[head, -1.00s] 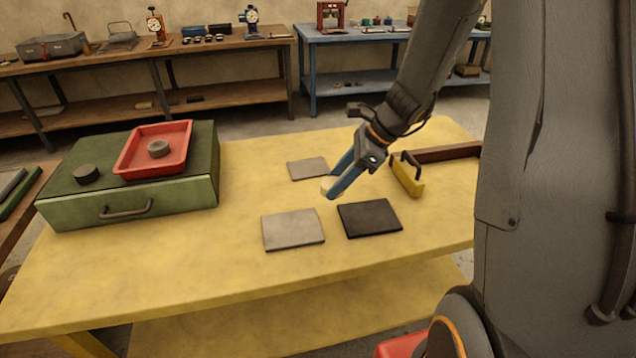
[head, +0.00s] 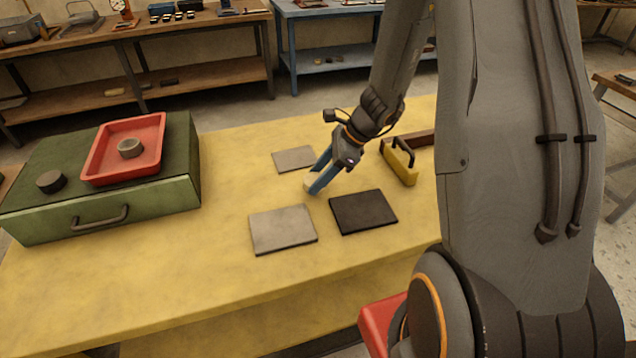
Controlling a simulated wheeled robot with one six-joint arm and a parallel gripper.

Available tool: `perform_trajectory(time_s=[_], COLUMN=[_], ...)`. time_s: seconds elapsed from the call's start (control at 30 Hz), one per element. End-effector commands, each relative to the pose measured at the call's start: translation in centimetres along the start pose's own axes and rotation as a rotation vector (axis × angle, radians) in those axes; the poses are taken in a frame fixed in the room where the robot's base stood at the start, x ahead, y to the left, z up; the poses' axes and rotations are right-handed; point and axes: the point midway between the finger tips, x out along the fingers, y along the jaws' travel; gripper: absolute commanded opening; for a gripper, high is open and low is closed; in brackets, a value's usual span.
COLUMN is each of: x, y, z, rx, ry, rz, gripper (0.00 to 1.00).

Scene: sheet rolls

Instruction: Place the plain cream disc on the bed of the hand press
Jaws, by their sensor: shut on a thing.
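My gripper (head: 314,184) has blue fingers and is shut on a small cream piece, which appears to be the plain cream disc (head: 308,182). Only part of the disc shows at the fingertips. They are over the yellow table (head: 225,215), between the grey square plates and the dark one. I cannot tell whether the disc touches the tabletop. The hand press is not clearly in view now.
A grey plate (head: 283,230), a dark plate (head: 363,211) and a smaller grey plate (head: 294,158) lie around my gripper. A yellow handled block (head: 399,166) is to the right. A green case (head: 150,205) bears a red tray (head: 150,165). A blue bench (head: 290,50) stands behind.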

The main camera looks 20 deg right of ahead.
Motion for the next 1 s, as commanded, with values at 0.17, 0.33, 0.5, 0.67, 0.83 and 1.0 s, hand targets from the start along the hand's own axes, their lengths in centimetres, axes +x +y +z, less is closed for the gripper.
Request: perform_trajectory(time_s=[0.17,0.33,0.5,0.67,0.83,1.0], x=[1.9,2.3,2.3,2.5,2.5,2.5], y=[0.1,0.1,0.1,0.1,0.1,0.1], z=[-1.1,-1.4,-1.4,-1.5,-1.5,-1.5], rx=[0.001,-0.001,-0.001,-0.001,-0.001,-0.001], ry=[0.000,0.000,0.000,0.000,0.000,0.000], rz=[0.003,0.001,0.001,0.002,0.002,0.002], gripper=[0.23,0.23,0.23,0.53,0.65,0.65])
